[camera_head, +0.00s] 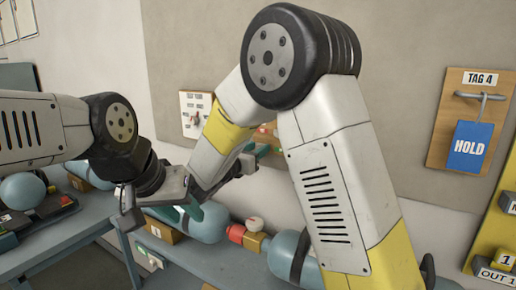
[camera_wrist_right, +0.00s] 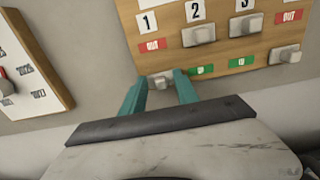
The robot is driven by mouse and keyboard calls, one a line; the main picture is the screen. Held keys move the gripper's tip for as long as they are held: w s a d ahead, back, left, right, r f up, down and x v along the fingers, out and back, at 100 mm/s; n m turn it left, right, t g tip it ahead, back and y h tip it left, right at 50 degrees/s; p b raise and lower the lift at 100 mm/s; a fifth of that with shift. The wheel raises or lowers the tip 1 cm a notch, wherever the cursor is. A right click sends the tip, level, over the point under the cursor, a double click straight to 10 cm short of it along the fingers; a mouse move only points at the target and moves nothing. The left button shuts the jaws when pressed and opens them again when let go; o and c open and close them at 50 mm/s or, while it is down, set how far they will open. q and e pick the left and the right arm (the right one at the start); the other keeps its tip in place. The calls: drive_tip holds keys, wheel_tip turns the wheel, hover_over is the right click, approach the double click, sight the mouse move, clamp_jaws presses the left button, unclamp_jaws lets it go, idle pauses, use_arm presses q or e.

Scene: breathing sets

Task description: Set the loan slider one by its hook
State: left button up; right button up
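In the right wrist view, the wooden loan board (camera_wrist_right: 225,58) carries numbered slots with grey slider hooks. Slider one's hook (camera_wrist_right: 160,80) is low at the board's bottom edge, under number 1 and its red label. My right gripper (camera_wrist_right: 161,86) has its teal fingertips on either side of that hook; whether they press on it I cannot tell. In the head view, my right gripper (camera_head: 258,150) is by the wall, mostly hidden by my arm. My left gripper (camera_head: 184,213) is over the bench, with teal fingers; its opening is unclear.
Slider two (camera_wrist_right: 198,35) and slider three (camera_wrist_right: 247,26) sit high; another slider (camera_wrist_right: 285,54) sits low. A white-faced board (camera_wrist_right: 25,70) is at left. A bench (camera_head: 205,262) holds blue-grey cylinders (camera_head: 208,222). A HOLD tag (camera_head: 469,147) hangs on the right wall.

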clamp_jaws()
idle(1.4)
